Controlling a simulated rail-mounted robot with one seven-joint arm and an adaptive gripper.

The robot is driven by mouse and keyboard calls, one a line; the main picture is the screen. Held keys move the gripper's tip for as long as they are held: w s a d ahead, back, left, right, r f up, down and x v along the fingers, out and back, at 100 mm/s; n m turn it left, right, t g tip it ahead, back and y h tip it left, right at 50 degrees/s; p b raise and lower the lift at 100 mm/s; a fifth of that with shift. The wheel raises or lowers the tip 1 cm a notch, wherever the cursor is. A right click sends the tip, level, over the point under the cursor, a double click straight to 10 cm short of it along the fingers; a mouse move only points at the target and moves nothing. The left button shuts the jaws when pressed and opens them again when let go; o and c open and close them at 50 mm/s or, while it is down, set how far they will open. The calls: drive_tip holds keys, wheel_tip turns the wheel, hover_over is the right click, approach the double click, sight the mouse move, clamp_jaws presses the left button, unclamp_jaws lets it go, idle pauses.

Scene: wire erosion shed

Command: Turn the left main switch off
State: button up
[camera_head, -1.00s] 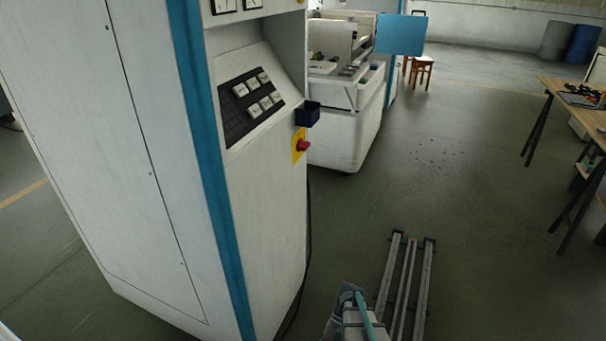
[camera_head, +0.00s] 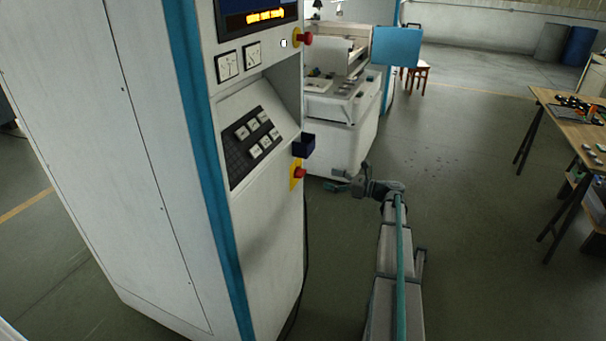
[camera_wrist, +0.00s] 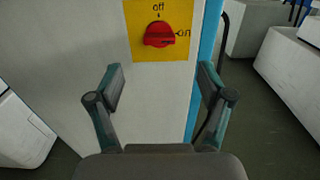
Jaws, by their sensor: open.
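The main switch (camera_head: 299,173) is a red knob on a yellow plate, on the side edge of the tall white cabinet. In the wrist view the red knob (camera_wrist: 159,34) sits upper centre. Its plate reads "off" above the knob and "on" to its right, and the knob's dark mark points right towards "on". My gripper (camera_head: 346,180) is to the right of the switch in the head view, apart from it. In the wrist view my gripper (camera_wrist: 161,80) is open and empty, its fingers spread below and either side of the knob.
The cabinet (camera_head: 265,215) also carries a keypad panel (camera_head: 253,145), a dark box (camera_head: 304,145) just above the switch, and a red button (camera_head: 304,38) higher up. A white machine (camera_head: 345,130) stands behind. A wooden table (camera_head: 570,115) is at right. Floor between is clear.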

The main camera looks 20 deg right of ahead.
sight(304, 173)
drive_tip(key=p+x, duration=0.2)
drive_tip(key=x, duration=0.8)
drive_tip(key=shift+w+a+f, duration=0.1)
drive_tip(key=shift+w+a, duration=0.15)
drive_tip(key=shift+a, duration=0.05)
drive_tip(key=c, duration=1.2)
